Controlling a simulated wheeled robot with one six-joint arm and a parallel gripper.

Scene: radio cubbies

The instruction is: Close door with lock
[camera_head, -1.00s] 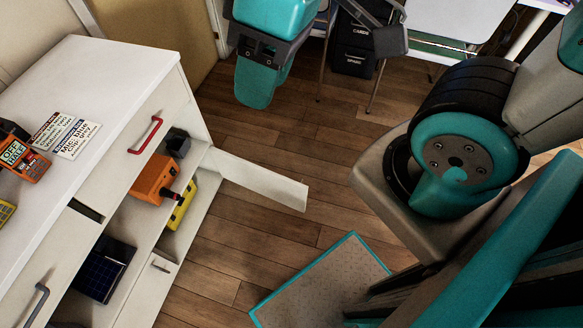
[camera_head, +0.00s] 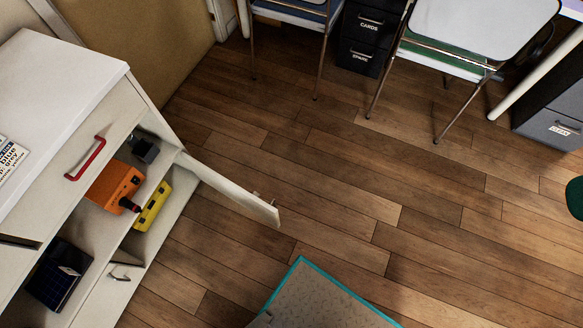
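A white door (camera_head: 230,188) stands open on the white cubby cabinet (camera_head: 112,100) at left. It sticks out over the floor from the compartment with the orange and yellow items. A small metal piece (camera_head: 274,203) shows near its free end; I cannot tell whether it is the lock. My gripper is not in view.
An orange radio (camera_head: 114,186), yellow case (camera_head: 152,206) and dark box (camera_head: 146,151) sit inside the cabinet. A drawer has a red handle (camera_head: 86,158). Chairs (camera_head: 475,38) and black drawers (camera_head: 368,38) stand at the back. The wooden floor (camera_head: 340,170) right of the door is clear.

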